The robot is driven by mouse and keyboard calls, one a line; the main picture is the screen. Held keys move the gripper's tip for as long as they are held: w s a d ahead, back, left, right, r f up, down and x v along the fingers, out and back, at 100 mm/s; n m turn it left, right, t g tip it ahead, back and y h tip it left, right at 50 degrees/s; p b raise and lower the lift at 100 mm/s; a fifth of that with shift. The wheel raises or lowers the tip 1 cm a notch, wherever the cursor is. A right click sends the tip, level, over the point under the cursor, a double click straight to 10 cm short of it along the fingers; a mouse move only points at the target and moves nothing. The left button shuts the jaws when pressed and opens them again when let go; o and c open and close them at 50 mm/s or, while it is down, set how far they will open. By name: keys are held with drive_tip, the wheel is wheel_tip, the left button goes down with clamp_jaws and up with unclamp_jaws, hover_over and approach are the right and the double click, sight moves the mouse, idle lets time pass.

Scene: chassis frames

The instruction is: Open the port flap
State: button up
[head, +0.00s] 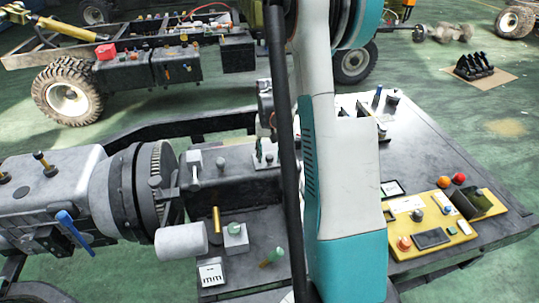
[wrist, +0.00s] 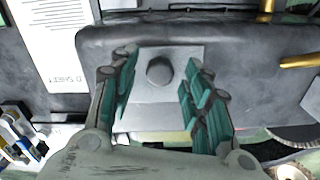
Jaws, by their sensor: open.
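A light grey square plate with a round dark knob (wrist: 158,72) sits on the side of a dark grey block in the wrist view. It may be the port flap, and it looks shut; I cannot tell for certain. My gripper (wrist: 160,88) is open, with its teal-padded fingers on either side of the knob. The fingers look apart from the knob, and nothing is held. The plate's lower part runs down behind my gripper's body. In the head view my own white and teal arm stands in front of the bench, and I cannot make out the gripper clearly.
A dark bench (head: 440,150) carries a yellow control panel (head: 432,241) with buttons at the right. A grey motor-like housing (head: 60,190) stands at the left. A wheeled chassis frame (head: 155,72) is behind. A white sheet (wrist: 62,45) hangs beside the plate.

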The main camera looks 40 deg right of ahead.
drive_tip(key=shift+f, duration=0.1)
clamp_jaws()
drive_tip(key=shift+w+d+r+g+y+b, duration=0.15)
drive_tip(key=shift+w+d+r+g+y, duration=0.2)
drive_tip(key=shift+g, duration=0.3)
drive_tip(key=shift+w+d+r+g+y+b, duration=0.15)
drive_tip(key=shift+w+r+g+y, duration=0.2)
drive_tip(key=shift+w+g+y, duration=0.25)
drive_tip(key=shift+w+d+r+g+y+b, duration=0.1)
drive_tip(key=shift+w+d+r+g+y, duration=0.2)
drive_tip(key=shift+g, duration=0.45)
unclamp_jaws()
drive_tip(key=shift+r, duration=0.1)
drive_tip(key=v, duration=1.2)
